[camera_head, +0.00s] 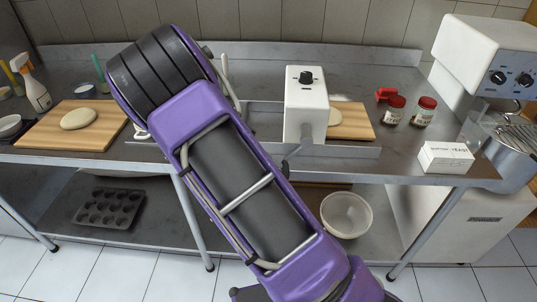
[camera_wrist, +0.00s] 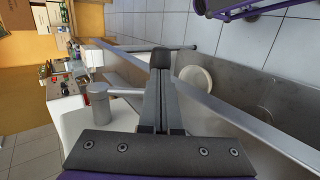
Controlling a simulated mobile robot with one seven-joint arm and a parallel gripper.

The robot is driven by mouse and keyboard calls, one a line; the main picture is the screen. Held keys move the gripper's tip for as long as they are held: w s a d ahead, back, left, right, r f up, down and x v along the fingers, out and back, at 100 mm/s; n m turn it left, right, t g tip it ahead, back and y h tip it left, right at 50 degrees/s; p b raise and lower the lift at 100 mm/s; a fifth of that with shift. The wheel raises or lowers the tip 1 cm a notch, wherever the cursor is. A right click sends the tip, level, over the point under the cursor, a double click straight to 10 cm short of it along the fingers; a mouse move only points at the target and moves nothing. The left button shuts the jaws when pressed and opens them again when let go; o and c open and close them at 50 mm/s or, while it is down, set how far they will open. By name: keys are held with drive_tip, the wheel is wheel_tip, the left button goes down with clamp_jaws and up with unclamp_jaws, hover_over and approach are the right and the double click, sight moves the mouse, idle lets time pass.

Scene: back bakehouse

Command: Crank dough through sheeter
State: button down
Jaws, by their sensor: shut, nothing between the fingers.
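The sheeter's white housing (camera_head: 306,108) with a black knob stands on the steel bench, its left part hidden behind my arm. A grey crank-like part (camera_head: 291,158) shows low at its front, partly covered by my arm. In the wrist view, a grey cylinder (camera_wrist: 98,100) with a rod lies left of my gripper (camera_wrist: 160,60). My gripper is shut and empty; I cannot tell whether it touches the rod. Another pale piece (camera_head: 333,117) shows beside the housing on the right board (camera_head: 355,121).
Two red-lidded jars (camera_head: 424,111), a white yeast box (camera_head: 445,157) and a mixer (camera_head: 497,60) stand at the right. A spray bottle (camera_head: 36,92) stands at the left. The lower shelf holds a muffin tin (camera_head: 108,207) and a white bowl (camera_head: 346,214).

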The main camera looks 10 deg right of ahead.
drive_tip(key=shift+s+d+f+g+h, duration=0.1)
drive_tip(key=shift+d+f+g+h, duration=0.2)
drive_tip(key=shift+f+h, duration=0.25)
drive_tip(key=shift+r, duration=0.15)
